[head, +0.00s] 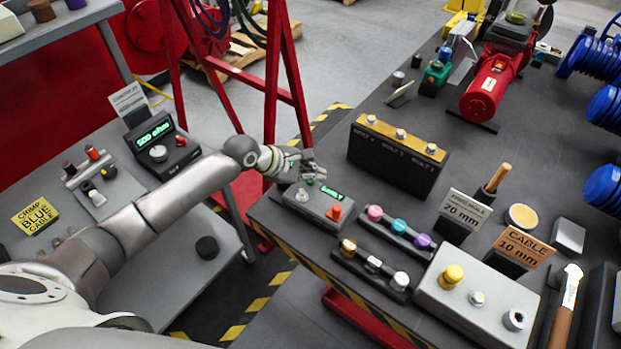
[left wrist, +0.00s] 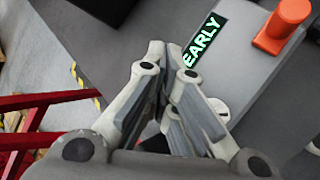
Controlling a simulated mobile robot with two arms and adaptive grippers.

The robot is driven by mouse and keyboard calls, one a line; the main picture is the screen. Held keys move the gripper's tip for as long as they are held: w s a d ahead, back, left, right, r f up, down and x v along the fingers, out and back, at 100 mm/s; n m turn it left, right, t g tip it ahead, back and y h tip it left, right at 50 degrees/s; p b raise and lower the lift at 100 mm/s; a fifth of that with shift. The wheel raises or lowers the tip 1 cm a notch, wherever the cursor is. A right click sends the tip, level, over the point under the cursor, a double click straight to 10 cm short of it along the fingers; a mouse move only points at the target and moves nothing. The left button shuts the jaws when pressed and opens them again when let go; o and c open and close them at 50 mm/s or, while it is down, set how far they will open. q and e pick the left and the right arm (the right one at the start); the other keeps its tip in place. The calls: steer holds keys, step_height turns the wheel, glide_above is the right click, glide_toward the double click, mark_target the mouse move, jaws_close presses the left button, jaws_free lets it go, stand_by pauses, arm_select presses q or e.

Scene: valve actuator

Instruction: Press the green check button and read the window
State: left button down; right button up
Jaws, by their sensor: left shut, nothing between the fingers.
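The grey check box (head: 318,207) stands at the near left corner of the dark bench. Its lit window (head: 331,192) shows green letters. In the left wrist view the window (left wrist: 205,40) reads "EARLY". An orange knob (head: 336,212) stands on the box, also in the left wrist view (left wrist: 285,25). A silver knob (head: 302,195) is at its left end. My left gripper (head: 312,170) is shut and empty, over the box's far left end. A small green patch shows below the fingers in the head view; the green button is otherwise hidden. My right gripper is not in view.
Rows of coloured knobs (head: 399,226) and a grey box with a yellow knob (head: 478,300) lie right of the check box. A black block (head: 398,160) stands behind. A red frame (head: 272,80) rises behind my left arm. Another lit console (head: 160,145) is on the left bench.

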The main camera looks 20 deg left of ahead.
mark_target(313, 186)
arm_select(q)
steer(key=shift+f, duration=0.5)
stand_by(0.8)
steer(key=shift+r+p, duration=0.9)
steer(key=shift+p, duration=0.5)
step_height(313, 186, up, 5)
steer(key=p, duration=0.6)
steer(key=shift+r, duration=0.1)
